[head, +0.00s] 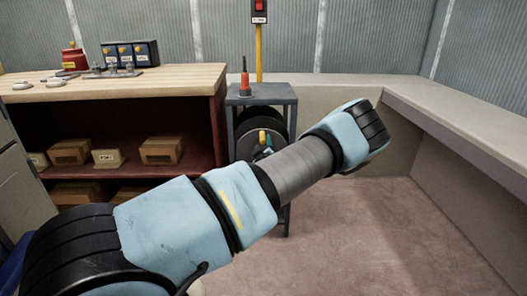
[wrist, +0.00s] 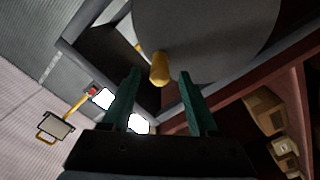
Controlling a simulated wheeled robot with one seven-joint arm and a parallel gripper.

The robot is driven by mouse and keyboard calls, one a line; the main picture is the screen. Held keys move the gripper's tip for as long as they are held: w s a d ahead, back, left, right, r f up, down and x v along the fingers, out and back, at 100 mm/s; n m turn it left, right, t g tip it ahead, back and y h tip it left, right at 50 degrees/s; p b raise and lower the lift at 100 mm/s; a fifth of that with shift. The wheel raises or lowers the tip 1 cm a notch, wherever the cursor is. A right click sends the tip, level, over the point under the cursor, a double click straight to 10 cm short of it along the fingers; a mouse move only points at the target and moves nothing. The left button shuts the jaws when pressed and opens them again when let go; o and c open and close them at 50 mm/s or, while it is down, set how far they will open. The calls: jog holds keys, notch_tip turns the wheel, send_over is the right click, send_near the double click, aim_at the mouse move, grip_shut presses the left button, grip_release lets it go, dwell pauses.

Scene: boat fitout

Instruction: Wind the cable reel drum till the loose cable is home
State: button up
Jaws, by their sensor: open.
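The cable reel (head: 247,128) stands within the grey metal stand, partly hidden behind my arm in the head view. Its black drum has a grey round face, which fills the top of the wrist view (wrist: 215,40). A yellow crank knob (wrist: 159,68) sticks out from that face; it also shows in the head view (head: 262,136). My gripper (wrist: 160,73) is open, with its green fingers on either side of the knob near their tips. I cannot tell whether either finger touches it. No loose cable can be made out.
A pale ledge (head: 455,110) runs along the right. The floor (head: 370,230) between is clear.

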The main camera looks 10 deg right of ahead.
jog(key=shift+w+d+b, duration=0.25)
jog(key=shift+w+b, duration=0.3)
jog(key=shift+w, duration=0.55)
jog(key=shift+w+d+b, duration=0.2)
jog(key=shift+w+b, duration=0.3)
jog(key=shift+w, duration=0.55)
